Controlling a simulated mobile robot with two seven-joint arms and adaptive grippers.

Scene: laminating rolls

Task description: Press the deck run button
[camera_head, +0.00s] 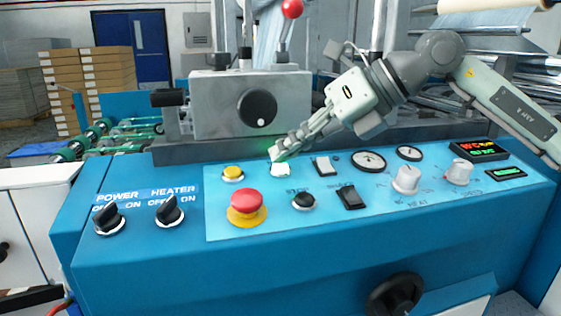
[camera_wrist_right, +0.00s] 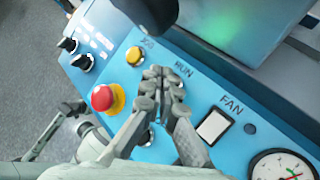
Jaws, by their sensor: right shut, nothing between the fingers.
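In the right wrist view the closed fingers (camera_wrist_right: 163,75) lie just beside the word RUN and hide the button. A grey jointed part (camera_wrist_right: 66,112) at the left of that view looks like my left gripper; its fingers are unclear.
Near the run button are the yellow jog button (camera_head: 233,172), red emergency stop (camera_head: 247,203), black stop button (camera_head: 304,200) and white fan switch (camera_head: 323,165). A grey housing with a black knob (camera_head: 257,108) rises behind. Power (camera_head: 109,218) and heater (camera_head: 170,211) knobs are left.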

